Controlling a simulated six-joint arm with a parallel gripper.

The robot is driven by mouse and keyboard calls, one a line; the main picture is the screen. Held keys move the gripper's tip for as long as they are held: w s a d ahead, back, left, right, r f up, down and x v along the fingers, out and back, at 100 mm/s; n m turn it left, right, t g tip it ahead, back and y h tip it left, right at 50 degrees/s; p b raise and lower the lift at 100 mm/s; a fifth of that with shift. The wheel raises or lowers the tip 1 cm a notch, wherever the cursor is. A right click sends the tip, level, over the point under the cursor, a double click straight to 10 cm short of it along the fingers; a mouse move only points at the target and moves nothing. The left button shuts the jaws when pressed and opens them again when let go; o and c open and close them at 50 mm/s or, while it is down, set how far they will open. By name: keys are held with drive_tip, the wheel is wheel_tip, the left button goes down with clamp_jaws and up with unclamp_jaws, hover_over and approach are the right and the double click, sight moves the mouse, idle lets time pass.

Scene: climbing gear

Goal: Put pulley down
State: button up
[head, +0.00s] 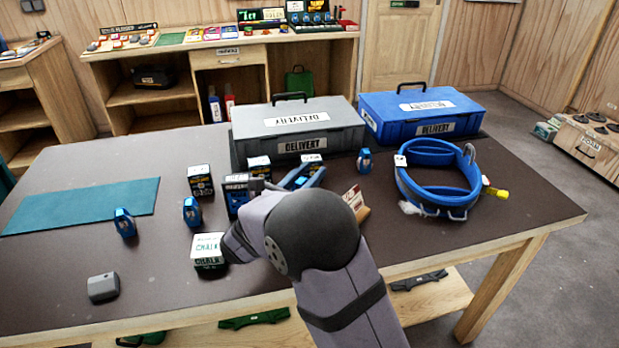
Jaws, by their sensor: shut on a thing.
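My gripper (268,186) is over the middle of the dark table, partly hidden behind my own wrist and arm. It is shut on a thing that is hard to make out. A blue and grey piece (302,176) shows just right of the gripper and seems to be the held pulley. Whether it touches the table cannot be told. Small blue devices stand apart on the table, at the left (125,222), left of my wrist (192,211) and in front of the boxes (365,160).
A grey delivery box (345,138) and a blue one (470,105) stand behind. A blue harness (420,195) lies right. Small cartons (200,180), a chalk box (208,250) and a card on a wooden stand (355,200) crowd the gripper. The teal mat (80,205) is bare.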

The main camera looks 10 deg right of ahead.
drive_tip(key=shift+f, duration=0.4)
drive_tip(key=shift+f, duration=0.1)
drive_tip(key=shift+f, duration=0.15)
drive_tip(key=o, duration=1.1)
drive_tip(key=shift+r, duration=0.35)
drive_tip(key=shift+s+a+f, duration=0.15)
drive_tip(key=shift+s+a, duration=0.1)
drive_tip(key=shift+a, duration=0.05)
drive_tip(key=v, duration=1.1)
drive_tip(key=shift+s+b, duration=0.15)
drive_tip(key=shift+b, duration=0.15)
